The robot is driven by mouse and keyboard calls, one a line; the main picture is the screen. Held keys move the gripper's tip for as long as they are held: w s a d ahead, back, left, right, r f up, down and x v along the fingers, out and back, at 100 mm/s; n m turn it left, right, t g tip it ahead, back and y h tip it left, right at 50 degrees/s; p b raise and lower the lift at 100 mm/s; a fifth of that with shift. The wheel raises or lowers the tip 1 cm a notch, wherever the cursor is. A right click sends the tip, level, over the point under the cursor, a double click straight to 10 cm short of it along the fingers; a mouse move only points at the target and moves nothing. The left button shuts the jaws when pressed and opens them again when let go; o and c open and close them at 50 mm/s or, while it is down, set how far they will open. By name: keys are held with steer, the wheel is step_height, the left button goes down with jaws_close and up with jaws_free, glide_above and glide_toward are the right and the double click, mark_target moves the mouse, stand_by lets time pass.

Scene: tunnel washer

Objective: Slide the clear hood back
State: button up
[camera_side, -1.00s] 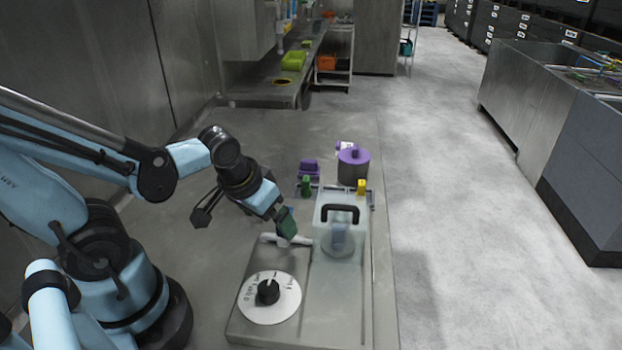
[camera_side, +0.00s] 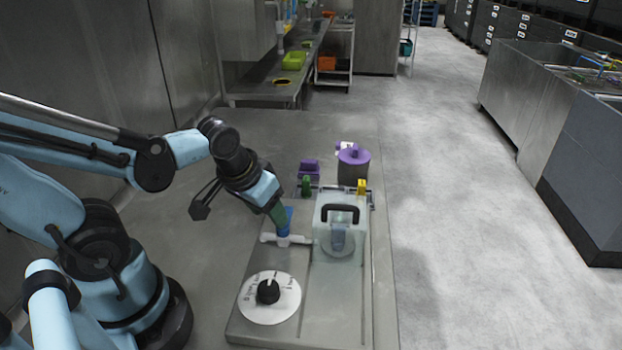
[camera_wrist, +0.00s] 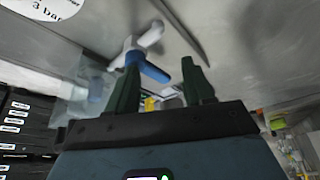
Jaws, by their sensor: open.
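The clear hood (camera_side: 326,228) is a boxy see-through cover with a black handle (camera_side: 341,208) on top. It stands on the right part of the grey metal base. My gripper (camera_side: 280,217) is to the left of the hood, apart from its handle. Its dark green fingers are spread, and they also show in the wrist view (camera_wrist: 160,75). A white pipe fitting (camera_side: 297,240) with a blue lever (camera_side: 287,219) is close to the fingertips. In the wrist view the blue lever (camera_wrist: 145,67) shows between and beyond the fingers; I cannot tell if they touch it.
A white dial (camera_side: 256,305) with a black knob (camera_side: 268,291) is at the front left of the base. Behind the hood are a purple-lidded grey pot (camera_side: 354,166), a purple block (camera_side: 309,169), a green piece (camera_side: 306,186) and a yellow piece (camera_side: 361,187). The front right of the base is clear.

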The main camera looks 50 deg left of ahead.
step_height(320, 180, up, 24)
steer(key=shift+c, duration=1)
steer(key=m+g+h, duration=0.3)
steer(key=m+g, duration=0.3)
steer(key=m, duration=0.6)
glide_above(342, 219)
steer(key=x, duration=0.5)
steer(key=w+a+x, duration=0.1)
steer(key=x, duration=0.4)
steer(key=w+a+x, duration=0.1)
steer(key=x, duration=0.5)
steer(key=shift+a+f, duration=0.25)
steer(key=shift+f, duration=0.15)
steer(key=shift+w, duration=0.1)
jaws_close()
